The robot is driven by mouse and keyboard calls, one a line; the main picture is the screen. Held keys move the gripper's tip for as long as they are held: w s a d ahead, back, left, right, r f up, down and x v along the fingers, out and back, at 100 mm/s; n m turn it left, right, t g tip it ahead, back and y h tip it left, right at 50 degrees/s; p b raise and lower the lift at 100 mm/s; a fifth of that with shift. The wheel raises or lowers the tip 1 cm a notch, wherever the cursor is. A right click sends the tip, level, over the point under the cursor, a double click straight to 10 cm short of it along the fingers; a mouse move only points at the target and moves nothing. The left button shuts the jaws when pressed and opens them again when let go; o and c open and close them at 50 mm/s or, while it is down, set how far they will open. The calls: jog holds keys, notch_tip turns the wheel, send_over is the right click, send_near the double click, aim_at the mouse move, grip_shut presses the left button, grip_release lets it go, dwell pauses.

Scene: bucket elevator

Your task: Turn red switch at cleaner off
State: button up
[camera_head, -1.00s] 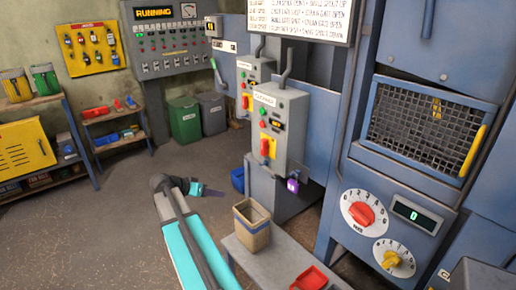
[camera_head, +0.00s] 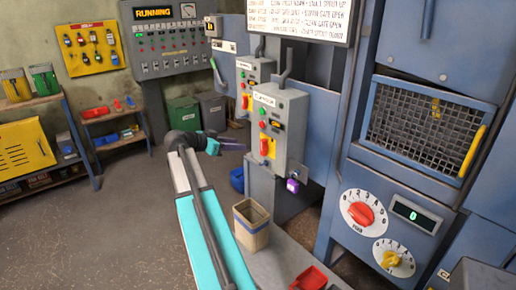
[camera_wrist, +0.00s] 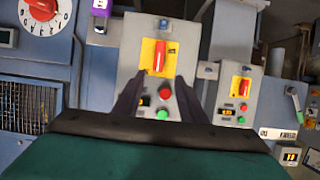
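The grey cleaner box (camera_head: 281,112) stands on a grey pedestal, its label partly legible. Its red switch handle (camera_head: 264,147) sits on a yellow plate on the front, below red and green buttons. In the wrist view, which is turned over, the red handle (camera_wrist: 159,56) stands vertical on its yellow plate ahead of the fingers. My gripper (camera_head: 244,147) is just left of the switch in the head view. In the wrist view, my gripper (camera_wrist: 159,80) has its two dark fingers apart with nothing between them, pointing at the box. Contact with the handle is not visible.
A second grey box (camera_head: 256,72) with a similar switch (camera_head: 246,101) stands behind. A tan bin (camera_head: 251,226) and red scoop (camera_head: 309,279) are on the low bench below. Floor at left is clear.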

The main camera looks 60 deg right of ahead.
aim_at(261, 146)
jog(key=shift+d, duration=0.15)
jog(key=p+x, duration=0.4)
jog(key=x, duration=0.7)
jog(key=shift+s+d+f, duration=0.1)
jog(key=shift+s+d, duration=0.05)
jog(key=shift+d, duration=0.05)
jog(key=shift+p+x, duration=0.4)
jog(key=shift+x, duration=0.6)
jog(key=shift+a+f, duration=0.1)
jog(key=shift+f, duration=0.05)
